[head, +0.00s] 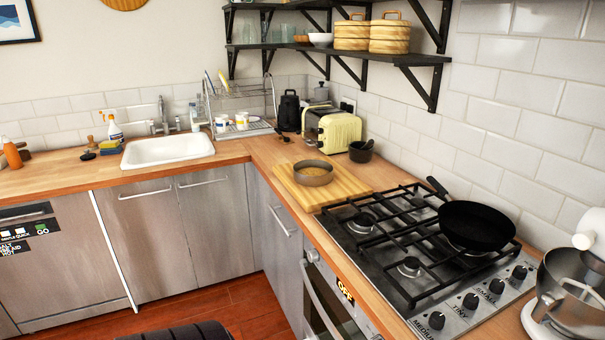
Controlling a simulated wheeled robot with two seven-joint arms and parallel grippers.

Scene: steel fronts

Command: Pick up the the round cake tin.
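The round cake tin (313,173) is a low, open, brownish-grey ring with its rim facing up. It sits on a wooden cutting board (344,188) on the counter, between the toaster and the hob. Its inside shows a tan colour like the board; I cannot tell whether it has a base. Neither of my grippers is in the head view.
A yellow toaster (331,130) and a dark mortar (361,151) stand behind the board. The gas hob (400,246) with a black frying pan (476,225) is to the right. A stand mixer (572,296) is at far right. Cabinets (222,218) front the counter.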

